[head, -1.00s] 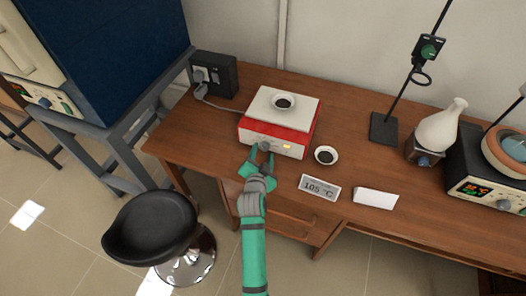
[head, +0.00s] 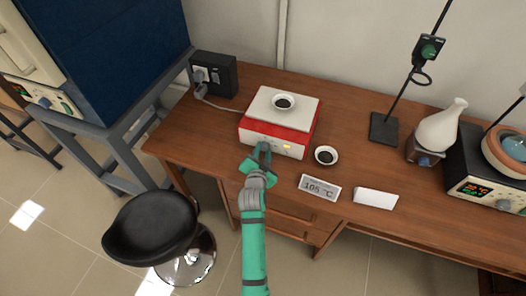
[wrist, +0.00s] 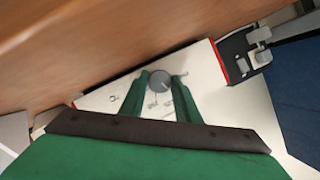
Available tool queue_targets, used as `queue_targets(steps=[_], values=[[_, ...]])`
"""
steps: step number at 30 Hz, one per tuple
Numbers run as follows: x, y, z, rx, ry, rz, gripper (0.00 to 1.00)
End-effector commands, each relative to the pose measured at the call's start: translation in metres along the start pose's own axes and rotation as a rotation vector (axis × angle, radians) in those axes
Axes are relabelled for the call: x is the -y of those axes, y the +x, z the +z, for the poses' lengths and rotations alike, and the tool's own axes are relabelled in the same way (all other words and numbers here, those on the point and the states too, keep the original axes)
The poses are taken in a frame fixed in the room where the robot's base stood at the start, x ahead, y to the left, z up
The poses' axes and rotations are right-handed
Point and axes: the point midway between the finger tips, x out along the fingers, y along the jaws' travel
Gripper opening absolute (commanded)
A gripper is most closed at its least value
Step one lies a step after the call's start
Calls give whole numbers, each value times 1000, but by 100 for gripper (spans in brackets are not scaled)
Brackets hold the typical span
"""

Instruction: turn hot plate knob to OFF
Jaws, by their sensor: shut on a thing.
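The hot plate (head: 303,127) is a red box with a white top and a pale front panel, standing on the wooden bench. It shows in the wrist view (wrist: 205,82) as a pale panel with red edges. My gripper (head: 264,147) is at the left part of its front panel. In the wrist view the green fingers of my gripper (wrist: 160,85) are shut on the round grey knob (wrist: 159,80), one on each side. The knob's pointer and the panel marks are too small to read. In the head view the fingers hide the knob.
A dark dish (head: 284,102) sits on the hot plate, and another (head: 326,156) stands beside it. A black stool (head: 151,230) stands at left.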

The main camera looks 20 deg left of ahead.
Motion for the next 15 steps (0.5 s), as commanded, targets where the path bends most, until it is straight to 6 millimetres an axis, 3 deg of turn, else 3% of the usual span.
queue_targets(steps=[15], values=[[3, 0, 0, 0, -326, 135, 7]])
